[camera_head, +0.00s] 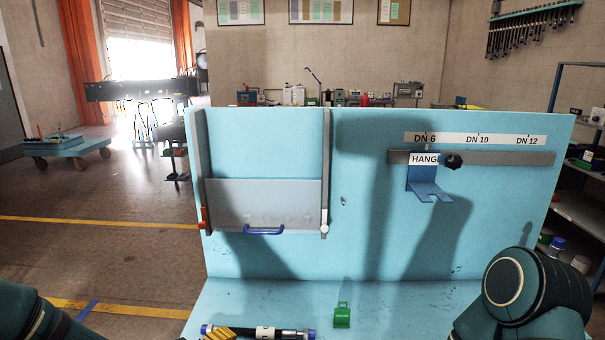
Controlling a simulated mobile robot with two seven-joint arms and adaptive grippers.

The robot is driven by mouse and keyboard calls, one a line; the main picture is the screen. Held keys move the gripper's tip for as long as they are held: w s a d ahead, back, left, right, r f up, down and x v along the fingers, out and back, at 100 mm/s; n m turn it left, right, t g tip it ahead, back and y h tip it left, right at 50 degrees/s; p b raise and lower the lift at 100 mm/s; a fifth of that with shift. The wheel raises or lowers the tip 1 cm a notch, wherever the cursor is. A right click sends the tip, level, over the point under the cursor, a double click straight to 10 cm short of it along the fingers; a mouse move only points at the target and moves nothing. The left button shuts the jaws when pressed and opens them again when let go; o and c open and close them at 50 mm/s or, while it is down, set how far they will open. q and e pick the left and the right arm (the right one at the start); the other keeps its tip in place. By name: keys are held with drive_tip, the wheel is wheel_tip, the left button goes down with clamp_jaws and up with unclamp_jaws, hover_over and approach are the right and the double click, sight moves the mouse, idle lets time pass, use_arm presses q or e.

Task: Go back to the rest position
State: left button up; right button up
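A black hose (285,333) with blue ends lies on the light blue bench (250,297) at the bottom edge, partly cut off. A small green tagged block (342,317) stands on the bench to the right of the hose. A blue forked hanger (428,186) is on the rail under the DN 6 mark, and its fork is empty.
The light blue back panel (370,240) rises behind the bench. A grey sliding panel (262,198) with a blue handle (263,230) sits between two upright rails. A black knob (453,161) is on the hanger rail (510,158). The bench middle is mostly clear.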

use_arm(q)
drive_tip(key=s+d+f+m+g, duration=0.3)
drive_tip(key=s+f+m+g, duration=0.1)
drive_tip(key=s+f, duration=0.4)
drive_tip(key=s+d+f+m+g+y, duration=0.1)
drive_tip(key=s+d+f+m+g, duration=0.3)
drive_tip(key=s+f, duration=0.5)
drive_tip(key=shift+d+f+m+g, duration=0.15)
drive_tip(key=shift+f+m+g, duration=0.25)
drive_tip(key=shift+f, duration=0.45)
drive_tip(key=shift+w, duration=0.1)
idle(0.7)
